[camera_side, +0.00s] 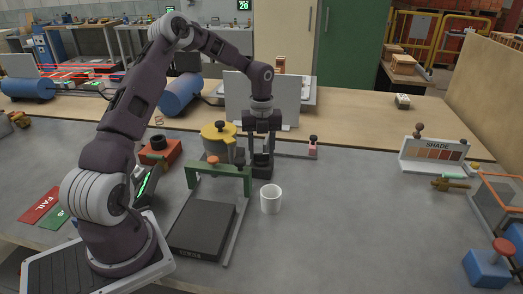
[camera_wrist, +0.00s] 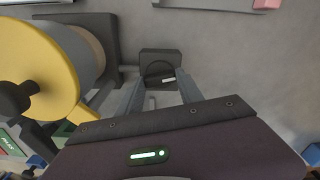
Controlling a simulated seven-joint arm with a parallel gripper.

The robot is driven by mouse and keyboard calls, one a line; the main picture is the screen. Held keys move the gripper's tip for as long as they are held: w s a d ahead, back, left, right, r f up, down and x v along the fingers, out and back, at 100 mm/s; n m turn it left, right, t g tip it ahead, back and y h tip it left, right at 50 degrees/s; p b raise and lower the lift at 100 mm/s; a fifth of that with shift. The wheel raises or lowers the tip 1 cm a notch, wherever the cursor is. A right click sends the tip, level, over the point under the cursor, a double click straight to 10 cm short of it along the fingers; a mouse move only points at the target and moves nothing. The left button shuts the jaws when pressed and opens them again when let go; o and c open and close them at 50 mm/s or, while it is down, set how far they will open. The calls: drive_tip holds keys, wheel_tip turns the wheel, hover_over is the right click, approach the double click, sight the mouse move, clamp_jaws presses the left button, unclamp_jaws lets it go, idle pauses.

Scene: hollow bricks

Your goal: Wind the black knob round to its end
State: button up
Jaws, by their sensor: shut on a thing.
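The black knob (camera_wrist: 158,72) carries a white mark and sits on a small dark block (camera_wrist: 160,55) in the wrist view. My gripper (camera_wrist: 160,88) has its two grey fingers one on each side of the knob, shut on it. In the side view my gripper (camera_side: 261,152) points straight down over the dark block (camera_side: 262,171). There the fingers largely hide the knob. The white mark points to the right in the wrist view.
A yellow-lidded drum (camera_side: 217,131) stands close left of my gripper; its yellow lid (camera_wrist: 62,75) also shows in the wrist view. A white cup (camera_side: 271,200) and a green frame (camera_side: 217,170) stand in front. The table to the right is mostly clear up to the shade stand (camera_side: 432,153).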

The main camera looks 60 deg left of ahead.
sight(261, 154)
drive_tip(key=m, duration=0.4)
drive_tip(key=shift+m, duration=2.3)
drive_tip(key=o, duration=1.4)
wheel_tip(261, 154, up, 7)
drive_tip(key=shift+r, duration=0.1)
